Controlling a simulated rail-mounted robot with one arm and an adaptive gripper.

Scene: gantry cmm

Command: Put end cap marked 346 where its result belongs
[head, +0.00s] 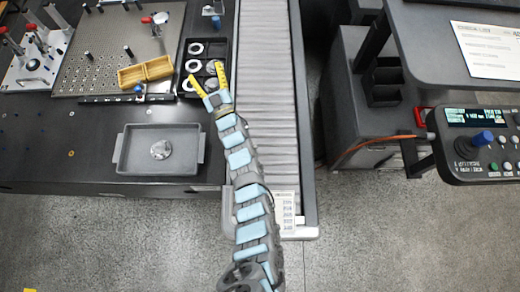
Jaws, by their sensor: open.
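My gripper (207,75) has yellow fingers spread apart, over the front part of a black compartment tray (203,41). A grey disc-like part (212,67) shows between or just beyond the fingers. I cannot tell whether the fingers touch it. Pale ring-shaped parts (195,48) sit in the tray's rear compartments. A round silver part (160,150) lies in a grey two-handled tray (128,152) at the front of the dark table. No marking 346 is readable on any part, so I cannot tell which is that end cap. My gripper hides some of the black tray.
A roller conveyor (268,90) runs just right of the black tray. A printed label sheet (286,212) is at the conveyor's near end. A control panel (480,145) stands right.

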